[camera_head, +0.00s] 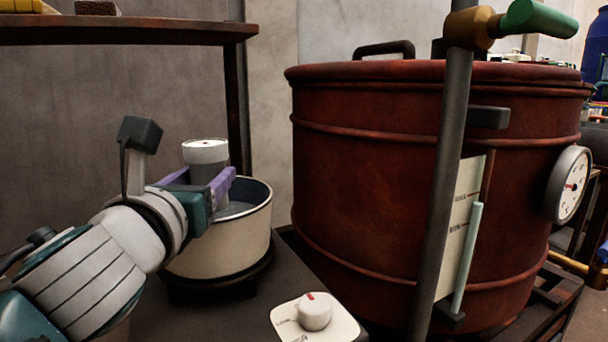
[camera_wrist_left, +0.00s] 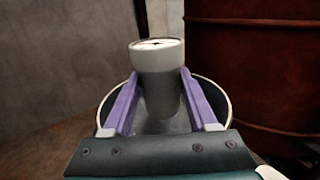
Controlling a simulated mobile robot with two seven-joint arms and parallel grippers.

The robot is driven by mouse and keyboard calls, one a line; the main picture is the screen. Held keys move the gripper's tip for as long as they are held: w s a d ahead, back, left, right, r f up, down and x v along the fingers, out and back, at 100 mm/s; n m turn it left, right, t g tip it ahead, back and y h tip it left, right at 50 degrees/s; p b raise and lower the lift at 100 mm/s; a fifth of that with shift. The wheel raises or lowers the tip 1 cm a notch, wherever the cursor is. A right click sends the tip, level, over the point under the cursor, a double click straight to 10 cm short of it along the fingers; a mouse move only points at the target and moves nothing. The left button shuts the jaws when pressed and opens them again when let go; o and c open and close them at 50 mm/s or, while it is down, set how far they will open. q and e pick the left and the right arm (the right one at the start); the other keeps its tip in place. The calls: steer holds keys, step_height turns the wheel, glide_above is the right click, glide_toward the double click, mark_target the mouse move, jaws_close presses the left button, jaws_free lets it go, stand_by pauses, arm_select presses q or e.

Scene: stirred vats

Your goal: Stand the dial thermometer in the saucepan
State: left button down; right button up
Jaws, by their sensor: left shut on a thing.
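The dial thermometer (camera_head: 205,153) has a pale round head over a grey body and stands about upright. My left gripper (camera_head: 203,185) is shut on its grey body with purple fingers, one on each side. The cream saucepan (camera_head: 228,248) sits beneath, and the thermometer's lower part is within its rim. In the left wrist view the thermometer (camera_wrist_left: 158,62) is between the fingers, with the saucepan rim (camera_wrist_left: 227,97) around and below it. Whether its lower end touches the pan's bottom is hidden. My right gripper is out of view.
The saucepan is on a dark stove top with a white control knob (camera_head: 314,312) in front. A large red vat (camera_head: 370,190) with a gauge (camera_head: 569,185) and a grey upright pole (camera_head: 446,170) stands to the right. A shelf (camera_head: 120,31) is at upper left.

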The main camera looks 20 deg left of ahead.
arm_select(q)
steer(key=shift+f, duration=0.5)
steer(key=shift+c, duration=1)
jaws_free()
steer(key=shift+r, duration=0.1)
steer(key=shift+s+d+r+p, duration=0.15)
steer(key=shift+r+p, duration=0.2)
steer(key=shift+r, duration=0.35)
steer(key=v, duration=1.1)
steer(key=shift+s+f, duration=0.15)
steer(key=shift+s, duration=0.2)
